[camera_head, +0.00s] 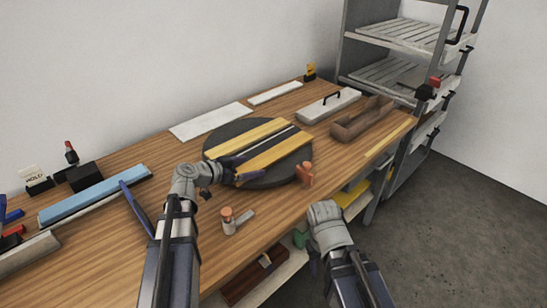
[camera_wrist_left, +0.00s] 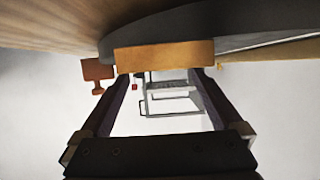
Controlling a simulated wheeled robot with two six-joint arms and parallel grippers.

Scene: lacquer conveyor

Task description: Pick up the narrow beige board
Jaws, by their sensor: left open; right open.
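Two tan-yellow boards lie on a dark round disc in the head view, a rear board (camera_head: 247,136) and a front board (camera_head: 275,152), with a dark strip between them. I cannot tell which is the narrow beige board. My left gripper (camera_head: 240,170) is open at the near-left end of the front board. In the left wrist view a board end (camera_wrist_left: 165,56) spans the space just ahead of my open fingertips (camera_wrist_left: 163,74); no grip on it shows. My right gripper (camera_head: 314,262) is low beyond the table's front edge, away from the boards, its fingers mostly hidden.
The dark disc (camera_head: 215,137) rests on the wooden table (camera_head: 110,215). An orange-brown clamp-like piece (camera_head: 305,174) and an orange-topped jar (camera_head: 228,221) stand near the disc. White panels (camera_head: 211,121), a brown tray (camera_head: 362,121) and a thin pale strip (camera_head: 388,138) lie around.

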